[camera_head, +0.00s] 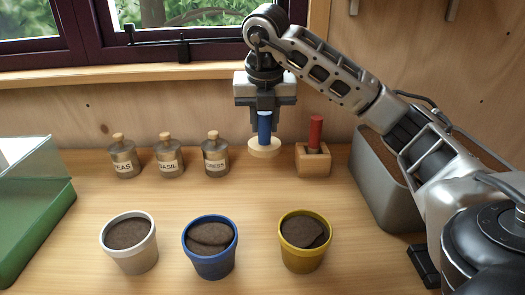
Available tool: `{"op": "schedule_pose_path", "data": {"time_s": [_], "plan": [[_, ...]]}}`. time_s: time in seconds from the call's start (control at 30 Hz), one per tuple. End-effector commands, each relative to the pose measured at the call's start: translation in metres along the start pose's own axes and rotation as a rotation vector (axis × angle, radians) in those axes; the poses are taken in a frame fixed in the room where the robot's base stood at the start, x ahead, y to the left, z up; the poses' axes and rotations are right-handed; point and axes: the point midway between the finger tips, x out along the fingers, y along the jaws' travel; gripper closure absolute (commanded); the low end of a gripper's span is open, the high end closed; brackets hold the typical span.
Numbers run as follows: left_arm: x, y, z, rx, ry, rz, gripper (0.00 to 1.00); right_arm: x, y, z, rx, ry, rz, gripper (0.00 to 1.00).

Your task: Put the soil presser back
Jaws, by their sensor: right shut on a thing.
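My right gripper (264,112) points down near the back middle of the table and is shut on the blue handle of the soil presser (264,148). The presser hangs upright, its round pale wooden disc at the bottom. It appears held above the table, between the cress bottle and a small wooden block stand (313,161). The stand holds an upright red-handled tool (315,132). My left gripper is not in view.
Three labelled corked bottles, peas (124,160), basil (169,158) and cress (215,157), stand left of the presser. White (133,261), blue (211,267) and yellow (303,260) soil-filled pots stand in front. A grey soil bin (381,195) is right; a green clear-sided box (30,225) is left.

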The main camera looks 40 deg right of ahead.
Motion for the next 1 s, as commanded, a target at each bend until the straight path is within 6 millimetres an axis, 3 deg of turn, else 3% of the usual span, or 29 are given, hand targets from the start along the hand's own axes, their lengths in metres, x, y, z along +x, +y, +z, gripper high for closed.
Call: {"op": "schedule_pose_path", "data": {"time_s": [0.1, 0.37, 0.4, 0.6, 1.0], "plan": [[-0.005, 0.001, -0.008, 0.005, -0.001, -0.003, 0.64, 0.005, 0.000, 0.030, 0.005, 0.003, 0.000, 0.92], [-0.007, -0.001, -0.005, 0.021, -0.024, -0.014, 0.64, 0.021, 0.001, 0.080, 0.000, 0.002, -0.001, 0.92], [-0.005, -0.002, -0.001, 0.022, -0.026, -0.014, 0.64, 0.036, 0.000, 0.073, -0.005, 0.003, -0.005, 0.92], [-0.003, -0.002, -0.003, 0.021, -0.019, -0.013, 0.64, 0.075, 0.000, 0.060, -0.004, 0.002, -0.004, 0.92], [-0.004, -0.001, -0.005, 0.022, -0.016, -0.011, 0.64, 0.114, 0.000, 0.049, -0.001, 0.002, -0.002, 0.92]]}}
